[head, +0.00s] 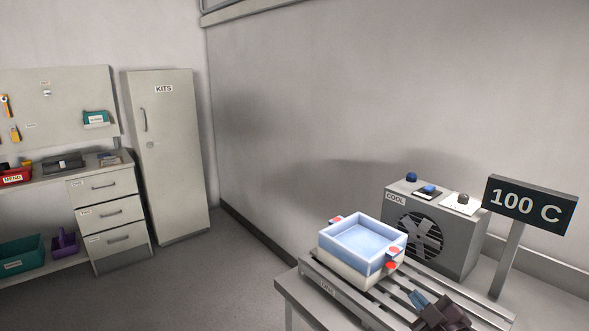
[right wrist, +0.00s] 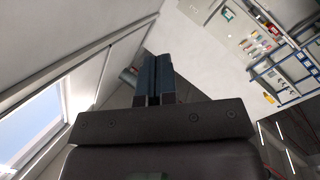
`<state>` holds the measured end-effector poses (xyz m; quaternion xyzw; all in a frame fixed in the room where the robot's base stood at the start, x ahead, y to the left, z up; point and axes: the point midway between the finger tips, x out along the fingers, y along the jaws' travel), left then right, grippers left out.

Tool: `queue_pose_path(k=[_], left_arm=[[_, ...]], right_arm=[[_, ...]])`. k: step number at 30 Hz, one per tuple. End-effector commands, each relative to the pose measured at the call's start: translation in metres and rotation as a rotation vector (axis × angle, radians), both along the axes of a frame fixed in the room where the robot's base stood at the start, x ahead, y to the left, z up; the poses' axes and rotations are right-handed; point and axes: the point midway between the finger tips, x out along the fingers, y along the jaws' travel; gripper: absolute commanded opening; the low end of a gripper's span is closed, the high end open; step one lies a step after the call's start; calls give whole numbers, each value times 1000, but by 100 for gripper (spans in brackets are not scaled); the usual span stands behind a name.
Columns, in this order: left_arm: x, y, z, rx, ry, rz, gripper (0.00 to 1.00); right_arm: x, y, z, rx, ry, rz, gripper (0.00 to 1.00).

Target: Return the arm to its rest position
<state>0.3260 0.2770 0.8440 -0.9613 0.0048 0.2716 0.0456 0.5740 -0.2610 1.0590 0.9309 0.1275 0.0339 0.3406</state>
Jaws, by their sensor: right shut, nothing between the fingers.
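My right gripper (head: 419,298) shows at the bottom right of the head view, with blue fingers and a dark body. It is in front of the slatted table, to the right of and below the blue-rimmed box. In the right wrist view its two blue fingers (right wrist: 154,62) lie together, shut with nothing between them. They point toward the wall and a far shelf area, clear of any object. My left gripper is not in view.
A pale box with a light blue inside (head: 362,243) and red-dotted side tabs sits on the slatted table (head: 335,288). A grey COOL unit with a fan (head: 455,238) and a 100 C sign (head: 526,204) stand behind. A KITS cabinet (head: 168,170) is far left; floor between is clear.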

Motion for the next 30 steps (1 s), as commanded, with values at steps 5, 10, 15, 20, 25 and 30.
queue_pose_path(k=[5,10,15,20,25,30], left_arm=[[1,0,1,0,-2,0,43],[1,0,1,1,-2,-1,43],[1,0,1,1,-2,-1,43],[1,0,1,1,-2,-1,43],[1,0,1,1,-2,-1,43],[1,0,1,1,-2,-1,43]], right_arm=[[-58,-5,-74,218,220,-123,0],[-118,-9,-127,386,356,-228,0],[-181,-14,-173,481,465,-346,0],[-226,-13,-203,519,545,-415,0],[-247,-16,-214,520,579,-438,0],[-249,-16,-215,518,582,-439,0]])
